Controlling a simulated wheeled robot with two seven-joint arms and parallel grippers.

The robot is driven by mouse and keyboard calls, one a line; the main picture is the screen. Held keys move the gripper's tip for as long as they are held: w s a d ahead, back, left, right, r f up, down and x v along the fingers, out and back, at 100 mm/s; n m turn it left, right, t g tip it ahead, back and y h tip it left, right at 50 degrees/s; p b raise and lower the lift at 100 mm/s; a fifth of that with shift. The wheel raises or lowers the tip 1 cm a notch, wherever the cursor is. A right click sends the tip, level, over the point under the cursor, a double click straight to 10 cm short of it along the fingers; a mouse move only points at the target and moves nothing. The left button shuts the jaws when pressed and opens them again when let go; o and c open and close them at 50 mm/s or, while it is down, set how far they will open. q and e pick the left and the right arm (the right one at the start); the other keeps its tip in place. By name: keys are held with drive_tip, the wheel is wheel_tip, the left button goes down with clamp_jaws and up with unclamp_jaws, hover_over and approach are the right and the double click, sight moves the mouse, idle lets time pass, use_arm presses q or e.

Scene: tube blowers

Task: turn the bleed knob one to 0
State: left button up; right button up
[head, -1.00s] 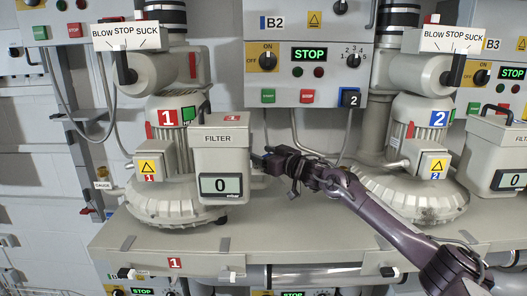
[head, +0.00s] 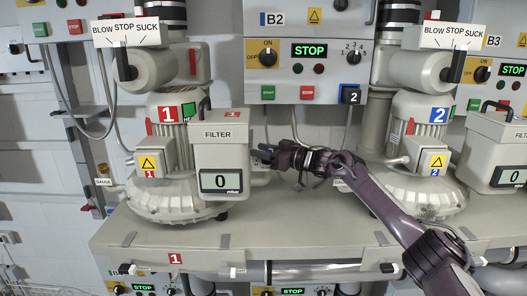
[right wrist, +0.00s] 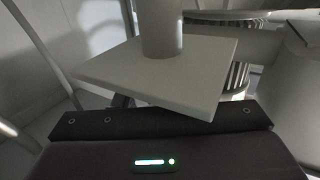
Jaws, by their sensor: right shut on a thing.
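Filter unit one (head: 225,150), a grey box with a display (head: 221,181) reading "0" mbar, stands in front of blower one (head: 165,195). My right gripper (head: 265,155) is at the right side of this filter, its fingers pointing left. It is shut on a small part there, apparently bleed knob one, which the fingers and the filter hide. The knob's scale cannot be read. In the right wrist view, a pale square plate with a round post (right wrist: 162,38) stands just beyond the dark gripper body (right wrist: 160,135) and covers the fingertips. My left gripper is not in view.
Control panel B2 (head: 285,30), reading STOP, hangs above the gripper. Blower two (head: 405,190) stands right, behind my right forearm. The bench (head: 300,240) is clear in front. Black BLOW-STOP-SUCK levers stand upper left (head: 124,62) and upper right (head: 458,66).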

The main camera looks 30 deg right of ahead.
drive_tip(key=shift+a+n+g+y, duration=0.1)
drive_tip(key=shift+n+g+y, duration=0.55)
drive_tip(key=shift+y, duration=0.25)
drive_tip(key=o, duration=1)
drive_tip(key=shift+r, duration=0.3)
wheel_tip(320, 180, up, 19)
drive_tip(key=b, duration=0.1)
drive_tip(key=shift+r+b, duration=0.2)
drive_tip(key=shift+b, duration=0.2)
